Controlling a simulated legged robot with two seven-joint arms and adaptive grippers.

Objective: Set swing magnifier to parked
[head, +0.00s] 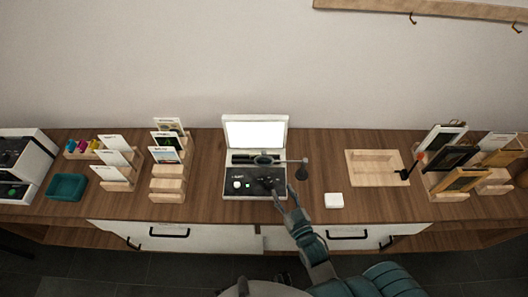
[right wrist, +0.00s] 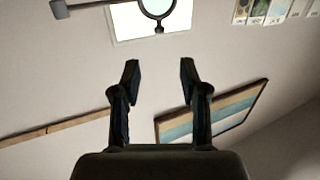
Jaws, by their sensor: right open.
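The swing magnifier (head: 264,159) is a dark ring on a thin arm that runs right to a post with a dark base (head: 302,173). Its ring lies in front of the lower edge of the lit white panel (head: 255,133), over the black control box (head: 240,180). In the right wrist view the ring (right wrist: 158,8) shows at the top, overlapping the bright panel (right wrist: 150,24). My right gripper (head: 284,190) is open and empty at the front right of the box, nearer than the ring; its fingers (right wrist: 160,72) are apart. My left gripper is not in view.
A small white block (head: 333,200) lies right of my gripper. A wooden tray (head: 376,167) and frame racks (head: 458,180) stand further right. Card racks (head: 168,182) and a teal bin (head: 66,187) stand left. Bare wooden counter (head: 212,190) lies left of the box.

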